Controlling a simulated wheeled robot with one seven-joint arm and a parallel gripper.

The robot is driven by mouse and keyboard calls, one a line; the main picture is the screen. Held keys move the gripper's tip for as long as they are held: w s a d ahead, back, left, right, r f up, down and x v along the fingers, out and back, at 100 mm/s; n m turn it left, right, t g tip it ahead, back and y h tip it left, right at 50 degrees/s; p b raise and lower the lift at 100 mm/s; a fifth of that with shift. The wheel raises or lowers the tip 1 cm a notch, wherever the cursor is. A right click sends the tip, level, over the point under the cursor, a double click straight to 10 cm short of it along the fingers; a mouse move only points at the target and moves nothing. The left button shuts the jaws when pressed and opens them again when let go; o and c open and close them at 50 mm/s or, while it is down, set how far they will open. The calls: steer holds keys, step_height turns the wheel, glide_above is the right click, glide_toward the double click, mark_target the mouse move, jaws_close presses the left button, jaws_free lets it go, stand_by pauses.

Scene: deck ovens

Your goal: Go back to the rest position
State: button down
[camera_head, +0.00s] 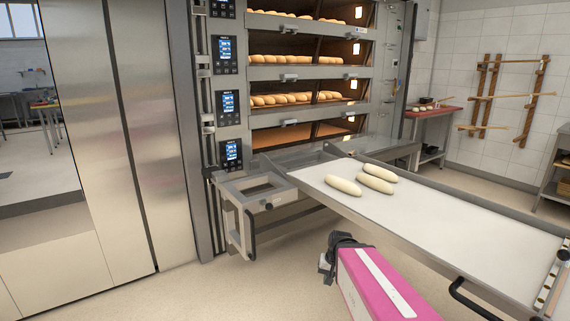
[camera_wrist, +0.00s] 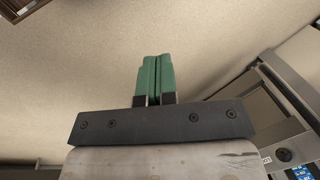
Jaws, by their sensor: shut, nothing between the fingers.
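My gripper shows in the wrist view with its two green fingers (camera_wrist: 156,78) pressed together and nothing between them. Behind the fingers in that view is the plain beige floor. In the head view, my pink arm (camera_head: 375,285) reaches in from the bottom, right of centre. Its dark wrist end (camera_head: 340,250) is beside the near edge of the loader, apart from the dough. The fingers cannot be made out in the head view.
A white loader belt (camera_head: 430,222) stands before the deck ovens, with three pale dough pieces (camera_head: 342,186) on its oven end. Loaves (camera_head: 285,99) fill the upper decks; the lowest deck (camera_head: 285,138) looks empty. A grey bracket frame (camera_head: 255,190) juts out left. Floor (camera_head: 200,290) is clear at front left.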

steer(key=d, duration=0.1)
steer(key=s+d+n+h, duration=0.1)
steer(key=d+r+h, duration=0.1)
steer(key=shift+s+d+n, duration=0.2)
steer(key=shift+s+n, duration=0.1)
steer(key=shift+s, duration=0.1)
steer(key=shift+w+a, duration=0.1)
stand_by(1.6)
